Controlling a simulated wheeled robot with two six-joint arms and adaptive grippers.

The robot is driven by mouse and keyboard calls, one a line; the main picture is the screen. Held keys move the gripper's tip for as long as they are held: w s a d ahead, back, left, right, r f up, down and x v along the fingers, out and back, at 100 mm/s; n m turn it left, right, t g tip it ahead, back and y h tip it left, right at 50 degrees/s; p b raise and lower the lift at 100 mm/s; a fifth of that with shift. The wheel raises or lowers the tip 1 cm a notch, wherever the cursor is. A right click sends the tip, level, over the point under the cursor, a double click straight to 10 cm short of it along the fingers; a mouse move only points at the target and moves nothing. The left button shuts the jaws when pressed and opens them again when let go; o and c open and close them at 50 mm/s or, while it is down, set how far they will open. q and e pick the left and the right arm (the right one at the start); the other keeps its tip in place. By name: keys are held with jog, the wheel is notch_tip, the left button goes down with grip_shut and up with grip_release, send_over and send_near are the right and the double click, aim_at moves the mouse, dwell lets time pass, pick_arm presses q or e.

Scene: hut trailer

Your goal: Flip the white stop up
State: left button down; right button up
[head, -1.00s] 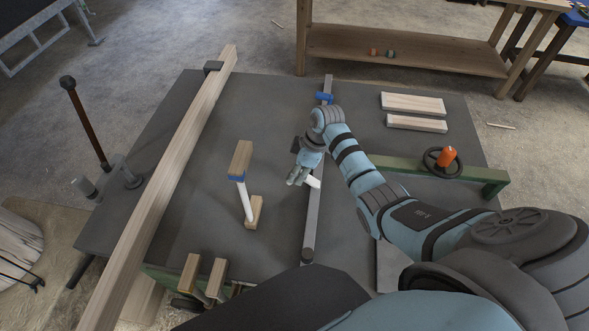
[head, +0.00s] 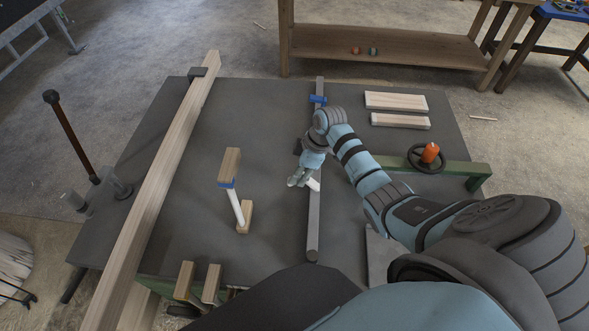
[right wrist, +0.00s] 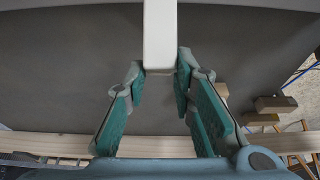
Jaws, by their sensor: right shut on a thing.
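The white stop (head: 314,185) is a short white bar on the grey rail (head: 313,225) that runs across the dark table. My right gripper (head: 294,180) is at the rail's left side and is shut on the stop. In the right wrist view the stop (right wrist: 159,38) comes down from the top edge, with its end between the fingertips of my right gripper (right wrist: 160,75). The gripper hides part of the stop in the head view, and I cannot tell its exact tilt. My left gripper is not in view.
A blue clamp (head: 317,99) sits at the rail's far end. A long wooden beam (head: 160,180) lies further left. Two light boards (head: 396,102) and a black handwheel (head: 425,160) are at the right.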

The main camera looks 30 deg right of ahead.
aim_at(310, 180)
jog(key=shift+s+d+f, duration=0.1)
jog(key=shift+s+d, duration=0.55)
jog(key=shift+d, duration=0.15)
jog(key=shift+s+d+f, duration=0.55)
jog(key=shift+d, duration=0.2)
jog(key=o, duration=2)
jog(key=shift+c, duration=0.2)
jog(key=shift+r, duration=0.1)
notch_tip(310, 180, up, 7)
jog(key=shift+r, duration=0.1)
